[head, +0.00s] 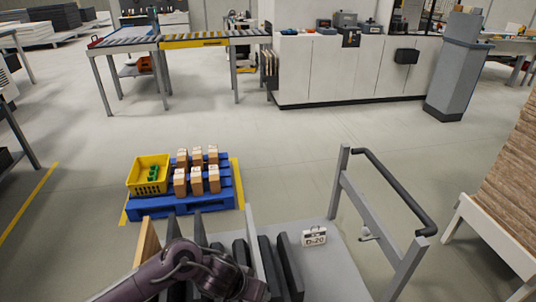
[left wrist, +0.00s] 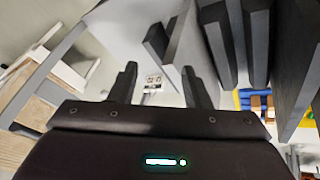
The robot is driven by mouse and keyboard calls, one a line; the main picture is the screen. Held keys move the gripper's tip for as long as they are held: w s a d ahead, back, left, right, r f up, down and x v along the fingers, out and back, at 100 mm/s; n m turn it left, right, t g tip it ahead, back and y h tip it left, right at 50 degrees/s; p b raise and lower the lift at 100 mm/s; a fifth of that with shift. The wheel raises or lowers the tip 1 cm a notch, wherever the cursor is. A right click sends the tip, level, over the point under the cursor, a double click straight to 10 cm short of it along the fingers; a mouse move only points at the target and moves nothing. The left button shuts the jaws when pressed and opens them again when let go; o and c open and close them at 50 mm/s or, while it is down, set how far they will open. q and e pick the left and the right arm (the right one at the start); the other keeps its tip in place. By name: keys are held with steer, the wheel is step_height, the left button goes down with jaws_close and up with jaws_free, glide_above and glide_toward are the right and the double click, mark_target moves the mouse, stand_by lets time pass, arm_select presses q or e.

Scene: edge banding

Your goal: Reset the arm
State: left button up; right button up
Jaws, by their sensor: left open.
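My left arm (head: 185,262) reaches in from the bottom left of the head view, over a cart holding upright panels; its fingers cannot be made out there. In the left wrist view my left gripper (left wrist: 159,70) is open, with two dark fingers apart and nothing between them. Beyond the fingers is a small white label, D-20 (head: 314,236), on the cart bed. Dark panels (left wrist: 215,40) stand to the right of the fingers in the wrist view. My right gripper is not in view.
The cart's handle frame (head: 400,195) rises at the right. A blue pallet (head: 190,203) with small boxes (head: 197,180) and a yellow crate (head: 148,188) lies ahead. A stack of boards (head: 510,175) stands far right. Clear floor separates the pallet from the roller conveyor (head: 128,42) and white cabinets (head: 350,70).

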arm_select(q)
step_height(320, 180, up, 7)
steer(key=s+d+t, duration=0.3)
steer(key=t, duration=0.1)
steer(key=s+a+n+g+y, duration=0.1)
steer(key=s+a+g+y, duration=0.1)
steer(key=s+a, duration=0.6)
steer(key=s+a+n+g+y, duration=0.15)
steer(key=s+a, duration=0.25)
steer(key=a, duration=0.7)
step_height(320, 180, down, 29)
steer(key=g, duration=0.2)
steer(key=s+a+f, duration=0.1)
steer(key=s+f, duration=0.9)
steer(key=s+a+f, duration=0.2)
steer(key=s+f, duration=0.7)
steer(key=s, duration=0.2)
steer(key=shift+a+f+m+g+y, duration=0.3)
steer(key=shift+f+m+g+y, duration=0.05)
steer(key=shift+f+m+g, duration=0.1)
